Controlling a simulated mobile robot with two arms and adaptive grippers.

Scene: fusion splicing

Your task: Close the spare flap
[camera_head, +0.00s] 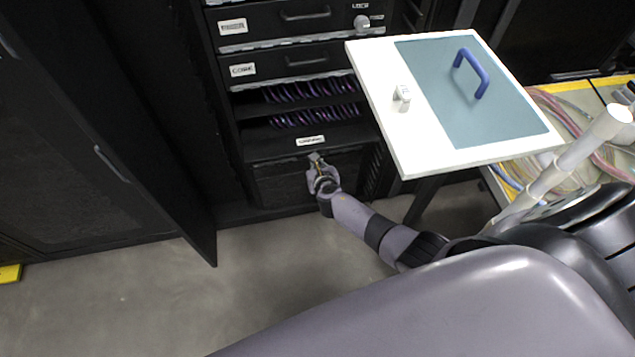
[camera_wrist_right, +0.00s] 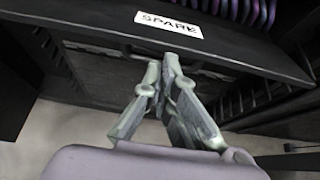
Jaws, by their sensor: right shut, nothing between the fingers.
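The spare flap (camera_head: 280,143) is a black panel in the cabinet, below the shelf rows of purple cables. It looks folded down and outward, leaving the cables behind it exposed. Its white label (camera_head: 311,140) sits near the front edge; in the right wrist view the label (camera_wrist_right: 169,24) is above the fingers. My right gripper (camera_head: 315,157) is at the flap's front edge, just below the label. It is shut and empty, and its fingertips (camera_wrist_right: 163,65) point at the flap's edge in the right wrist view. I cannot tell whether they touch it. My left gripper is not in view.
Two closed drawers (camera_head: 285,65) sit above the flap. A white board with a blue-grey panel and blue handle (camera_head: 471,74) stands to the right, near the arm. An open black cabinet door (camera_head: 90,150) is at left. Grey floor (camera_head: 130,300) in front is clear.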

